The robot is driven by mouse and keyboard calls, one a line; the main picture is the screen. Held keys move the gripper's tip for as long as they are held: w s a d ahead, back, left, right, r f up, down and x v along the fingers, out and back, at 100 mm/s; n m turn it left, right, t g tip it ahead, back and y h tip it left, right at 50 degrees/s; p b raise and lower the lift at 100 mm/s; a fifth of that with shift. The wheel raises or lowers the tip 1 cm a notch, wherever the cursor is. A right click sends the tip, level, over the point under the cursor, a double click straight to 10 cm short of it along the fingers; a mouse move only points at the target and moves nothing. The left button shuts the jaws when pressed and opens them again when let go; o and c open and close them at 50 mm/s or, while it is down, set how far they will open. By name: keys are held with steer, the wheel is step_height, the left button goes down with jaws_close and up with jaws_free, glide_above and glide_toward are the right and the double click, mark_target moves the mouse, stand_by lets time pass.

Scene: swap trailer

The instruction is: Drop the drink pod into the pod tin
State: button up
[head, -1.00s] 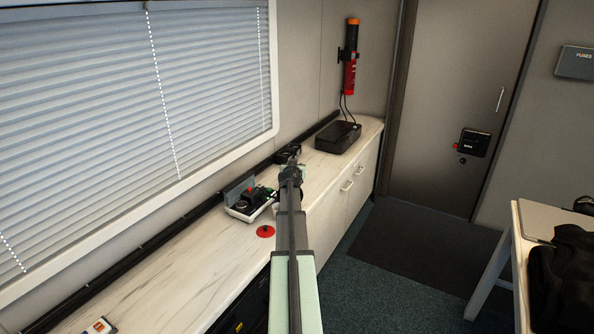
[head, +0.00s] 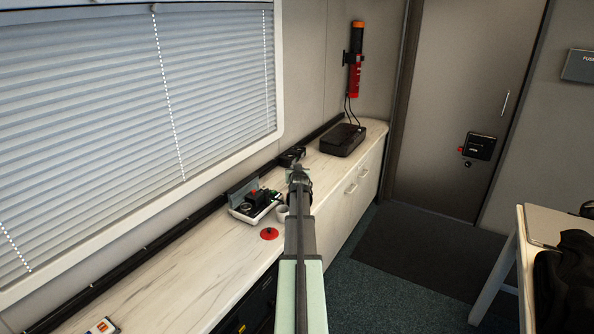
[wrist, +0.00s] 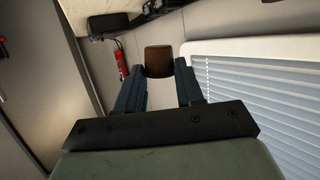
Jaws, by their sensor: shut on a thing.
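My gripper (wrist: 159,72) is shut on the drink pod (wrist: 158,58), which shows a brown face and a pale part between the two fingers in the wrist view. In the head view my gripper (head: 298,177) is above the counter's front edge, right of the white tray, and hides the pod. A small pale round container (head: 282,212) stands beside the tray, partly behind my arm. I cannot tell whether it is the pod tin.
The white tray (head: 236,214) holds several dark items. A red disc (head: 269,234) lies in front of it on the counter (head: 185,268). A black box (head: 342,140) stands at the counter's far end. A table (head: 526,240) is at the right.

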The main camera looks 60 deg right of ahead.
step_height(320, 180, down, 4)
steer(key=shift+f, duration=0.25)
steer(key=o, duration=1.1)
steer(key=v, duration=1.4)
